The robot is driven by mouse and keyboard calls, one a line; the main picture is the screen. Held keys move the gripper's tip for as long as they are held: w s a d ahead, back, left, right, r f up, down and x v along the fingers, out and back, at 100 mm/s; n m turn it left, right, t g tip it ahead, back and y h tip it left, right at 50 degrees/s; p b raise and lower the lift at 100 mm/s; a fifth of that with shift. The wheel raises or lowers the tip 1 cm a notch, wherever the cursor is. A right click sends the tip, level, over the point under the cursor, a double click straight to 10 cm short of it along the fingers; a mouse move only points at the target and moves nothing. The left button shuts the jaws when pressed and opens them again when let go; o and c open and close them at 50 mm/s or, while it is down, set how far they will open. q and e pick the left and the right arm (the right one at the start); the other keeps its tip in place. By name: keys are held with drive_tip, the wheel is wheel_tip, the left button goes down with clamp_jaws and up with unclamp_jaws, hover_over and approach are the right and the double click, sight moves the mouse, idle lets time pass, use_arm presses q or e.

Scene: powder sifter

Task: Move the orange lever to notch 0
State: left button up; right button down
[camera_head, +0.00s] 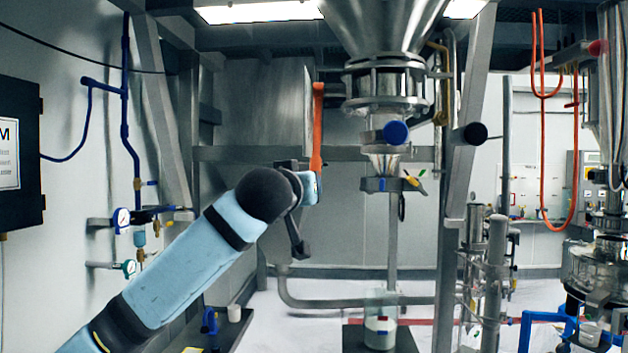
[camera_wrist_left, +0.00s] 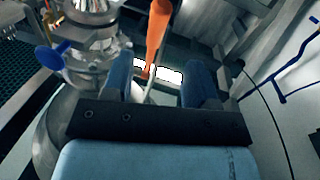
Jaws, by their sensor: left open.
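The orange lever (camera_head: 317,125) hangs nearly upright beside the steel hopper valve in the head view, with its top end at the valve. My left gripper (camera_head: 311,184) is at the lever's lower end. In the left wrist view the orange lever (camera_wrist_left: 157,38) comes down from the top edge and its narrow tip lines up with the gap between the two blue fingers of my left gripper (camera_wrist_left: 160,80). The fingers are apart, with a visible gap between them. I cannot tell whether either finger touches the lever. No notch marks are legible. My right gripper is not in view.
A blue round knob (camera_head: 396,132) and a black round knob (camera_head: 474,134) stand out right of the lever. A steel hopper (camera_head: 378,25) is above. A grey upright post (camera_head: 467,120) stands on the right. A black wall box (camera_head: 20,150) is at far left.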

use_arm(q)
drive_tip(key=w+p, duration=0.1)
drive_tip(key=w, duration=0.2)
drive_tip(key=w+d+p, duration=0.1)
drive_tip(key=w, duration=0.2)
drive_tip(key=w+d+p, duration=0.1)
drive_tip(key=w, duration=0.2)
drive_tip(key=shift+w+r, duration=0.15)
drive_tip(key=shift+w, duration=0.5)
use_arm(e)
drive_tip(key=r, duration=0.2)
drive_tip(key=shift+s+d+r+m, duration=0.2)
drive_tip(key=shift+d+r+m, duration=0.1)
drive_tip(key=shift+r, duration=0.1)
